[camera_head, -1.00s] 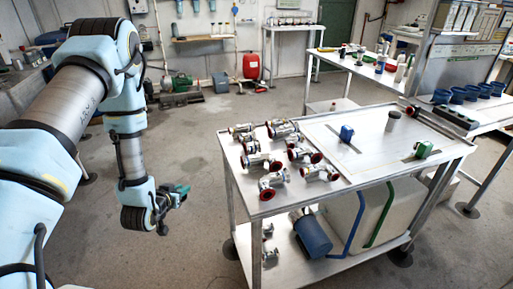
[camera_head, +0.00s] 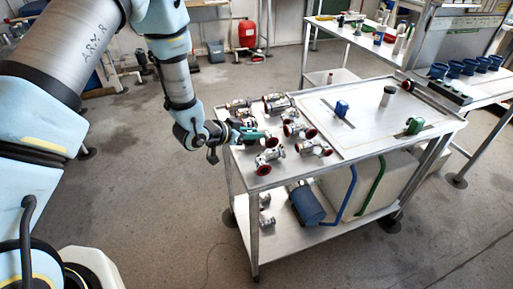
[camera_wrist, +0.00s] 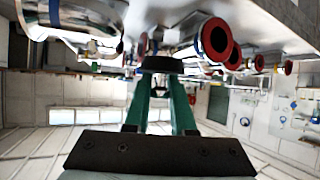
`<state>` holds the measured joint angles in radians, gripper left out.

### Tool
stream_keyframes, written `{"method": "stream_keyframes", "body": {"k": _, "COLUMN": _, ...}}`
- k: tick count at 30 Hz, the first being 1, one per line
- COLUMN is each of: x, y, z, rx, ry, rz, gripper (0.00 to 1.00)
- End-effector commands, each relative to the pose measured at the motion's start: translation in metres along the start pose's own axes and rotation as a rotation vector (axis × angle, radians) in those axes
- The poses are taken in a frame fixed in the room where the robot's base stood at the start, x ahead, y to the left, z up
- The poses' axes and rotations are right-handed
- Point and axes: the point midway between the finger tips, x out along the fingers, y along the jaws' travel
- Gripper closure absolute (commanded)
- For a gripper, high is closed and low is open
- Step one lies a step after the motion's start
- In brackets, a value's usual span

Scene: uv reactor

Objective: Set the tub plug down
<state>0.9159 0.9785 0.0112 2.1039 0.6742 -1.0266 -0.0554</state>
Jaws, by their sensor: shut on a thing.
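My gripper (camera_head: 256,136) is at the left end of the cart's top, among metal fittings with red rims. In the head view the plug is too small to make out. The wrist view looks upside down, with the cart surface and fittings at the top, close to the plug. I cannot tell whether the plug touches the cart.
Fittings (camera_head: 271,158) stand close around my gripper on the cart top (camera_head: 330,157). A raised white panel (camera_head: 375,125) to the right carries a blue valve handle (camera_head: 341,108), a green one (camera_head: 415,126) and a grey cylinder (camera_head: 388,96).

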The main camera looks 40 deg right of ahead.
Motion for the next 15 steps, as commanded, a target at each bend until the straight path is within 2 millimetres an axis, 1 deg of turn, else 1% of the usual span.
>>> {"method": "stream_keyframes", "body": {"k": 1, "x": 0.005, "y": 0.000, "z": 0.009, "rx": 0.000, "ry": 0.000, "rz": 0.000, "gripper": 1.00}}
{"method": "stream_keyframes", "body": {"k": 5, "x": 0.010, "y": -0.001, "z": 0.018, "rx": 0.000, "ry": 0.001, "rz": -0.002, "gripper": 1.00}}
{"method": "stream_keyframes", "body": {"k": 9, "x": 0.021, "y": -0.001, "z": 0.039, "rx": -0.001, "ry": 0.000, "rz": -0.002, "gripper": 1.00}}
{"method": "stream_keyframes", "body": {"k": 12, "x": 0.028, "y": -0.001, "z": 0.051, "rx": -0.001, "ry": 0.001, "rz": -0.002, "gripper": 1.00}}
{"method": "stream_keyframes", "body": {"k": 15, "x": 0.029, "y": -0.001, "z": 0.053, "rx": 0.000, "ry": 0.002, "rz": -0.002, "gripper": 1.00}}
